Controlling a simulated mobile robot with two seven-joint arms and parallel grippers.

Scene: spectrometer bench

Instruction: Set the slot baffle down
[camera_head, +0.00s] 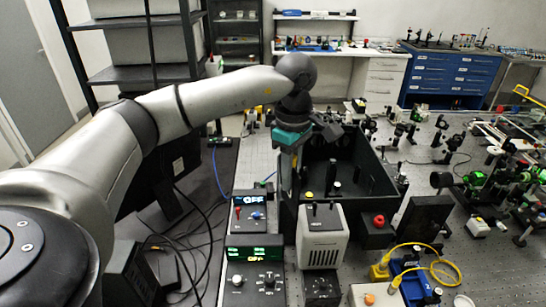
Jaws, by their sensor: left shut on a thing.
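My left gripper (291,150) hangs from the arm that comes in from the left, with its teal part above the left side of a dark open-topped box (375,184). It is shut on a thin upright piece, taken to be the slot baffle (289,174), at the box's left side. The baffle is small and dark here. I cannot tell whether its lower edge touches anything. Small posts stand on the box floor. My right gripper is not in view.
A beige unit (322,238) stands in front of the box, with a display unit (254,258) and a switch box (250,212) to its left. A red-knobbed block (377,232) is at right. Crowded optics fill the bench's right side.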

